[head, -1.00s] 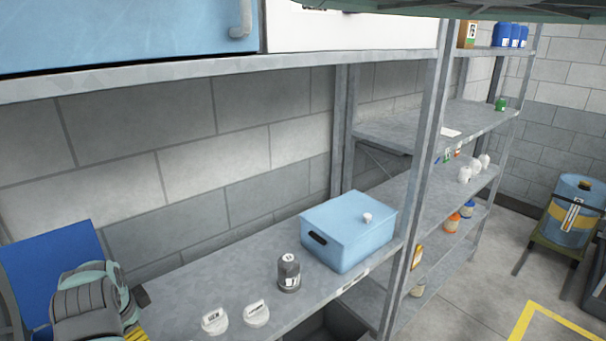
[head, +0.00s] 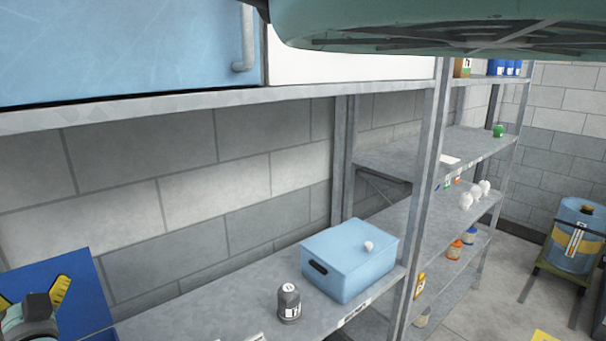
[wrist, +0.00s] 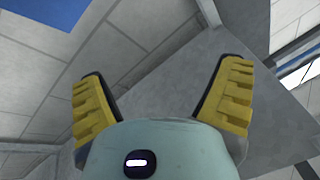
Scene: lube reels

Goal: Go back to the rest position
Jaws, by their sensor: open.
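My gripper (wrist: 160,95) is open in the wrist view, its two yellow ridged fingers apart with nothing between them. Grey shelf and wall surfaces lie behind it. In the head view, part of my gripper shows at the lower left, with one yellow finger (head: 60,290) in front of a blue panel (head: 75,315). The rest of it is cut off or hidden there.
A light blue lidded box (head: 348,268) and a grey bottle (head: 289,302) stand on the near shelf (head: 225,308). A blue cabinet (head: 120,45) sits above. Farther shelves (head: 385,157) hold bottles and bulbs. A blue drum (head: 574,235) stands at the right.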

